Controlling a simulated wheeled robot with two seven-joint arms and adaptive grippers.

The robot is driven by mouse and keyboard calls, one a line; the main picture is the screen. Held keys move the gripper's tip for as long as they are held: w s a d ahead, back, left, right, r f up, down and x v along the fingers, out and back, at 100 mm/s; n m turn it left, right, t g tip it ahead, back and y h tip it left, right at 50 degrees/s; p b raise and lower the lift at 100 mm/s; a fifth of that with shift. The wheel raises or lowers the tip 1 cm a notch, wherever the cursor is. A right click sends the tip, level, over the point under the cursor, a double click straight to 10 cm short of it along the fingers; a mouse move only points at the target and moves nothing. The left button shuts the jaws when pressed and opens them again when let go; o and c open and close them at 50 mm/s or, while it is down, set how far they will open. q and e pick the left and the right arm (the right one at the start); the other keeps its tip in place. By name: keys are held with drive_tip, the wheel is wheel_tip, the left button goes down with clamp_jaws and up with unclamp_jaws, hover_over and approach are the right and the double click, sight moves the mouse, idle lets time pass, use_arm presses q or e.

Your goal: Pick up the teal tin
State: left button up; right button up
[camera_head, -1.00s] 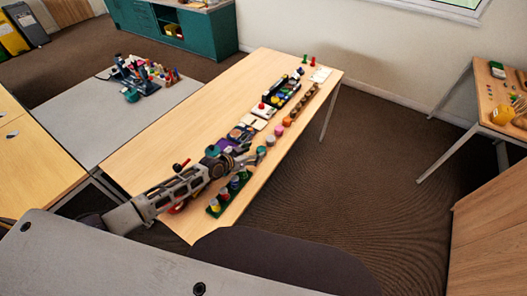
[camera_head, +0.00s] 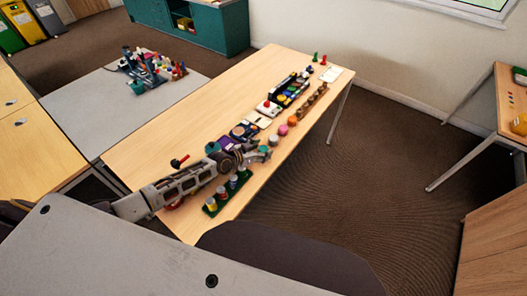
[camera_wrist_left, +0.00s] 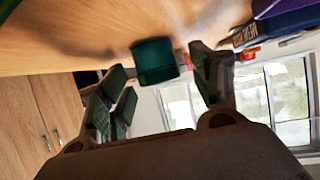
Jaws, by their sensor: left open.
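The teal tin (camera_wrist_left: 155,62) stands on the wooden table, ahead of and between the fingers of my left gripper (camera_wrist_left: 165,85) in the left wrist view. A gap shows between it and the fingers. In the head view the teal tin (camera_head: 273,141) is at the near end of a row of small tins, just beyond the fingertips. My left gripper (camera_head: 262,153) is open and empty, low over the table's right edge. My right gripper is out of view.
A pink tin (camera_head: 283,130) and an orange tin (camera_head: 292,120) follow in the row. A green stand with coloured pegs (camera_head: 221,195) is close below my left arm. A purple box (camera_head: 230,143) lies beside the gripper. The table's left half (camera_head: 190,125) is mostly clear.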

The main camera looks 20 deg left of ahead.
sight(261, 150)
use_arm(q)
drive_tip(key=c, duration=1.1)
drive_tip(key=shift+r, duration=0.85)
wheel_tip(261, 150, up, 7)
drive_tip(key=shift+r+p, duration=0.2)
drive_tip(key=shift+p, duration=0.5)
drive_tip(key=shift+r, duration=0.4)
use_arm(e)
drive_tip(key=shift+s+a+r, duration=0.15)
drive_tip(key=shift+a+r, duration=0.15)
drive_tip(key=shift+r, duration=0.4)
